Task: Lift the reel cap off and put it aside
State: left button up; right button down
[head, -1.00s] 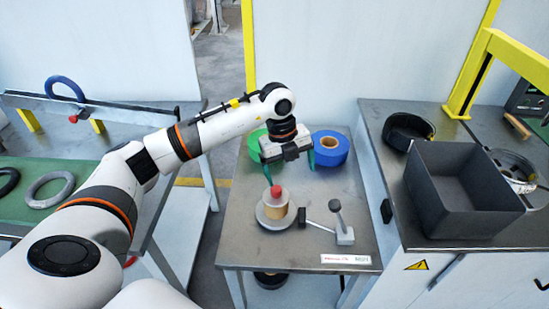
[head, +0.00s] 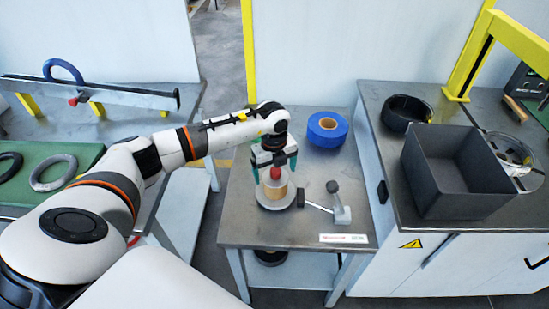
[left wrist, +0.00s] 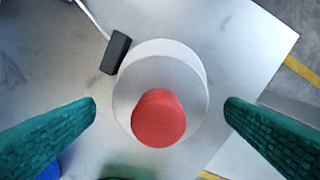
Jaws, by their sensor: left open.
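The reel cap is a pale disc with a red knob (head: 275,173) on top. It sits on a tan reel on a round grey base on the small metal table (head: 237,222). In the left wrist view the cap (left wrist: 182,82) lies between the fingers, its red knob (left wrist: 158,118) low in the middle. My left gripper (head: 274,172) is open above the cap, with its green fingers on either side and a gap to the cap on both sides. The reel below the cap is hidden in the left wrist view. My right gripper is not in view.
A lever with a dark knob (head: 332,187) stands close to the right of the reel. A blue tape roll (head: 327,130) lies behind it. A dark grey bin (head: 423,199) is on the right bench. The front left of the small table is clear.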

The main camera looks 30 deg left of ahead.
pick_arm(q)
jog(key=shift+f, duration=0.35)
jog(key=c, duration=1.2)
jog(key=shift+o, duration=0.2)
jog(key=shift+r, duration=0.15)
jog(key=shift+r, duration=0.1)
jog(key=shift+r+p, duration=1.7)
jog(key=shift+r, duration=0.35)
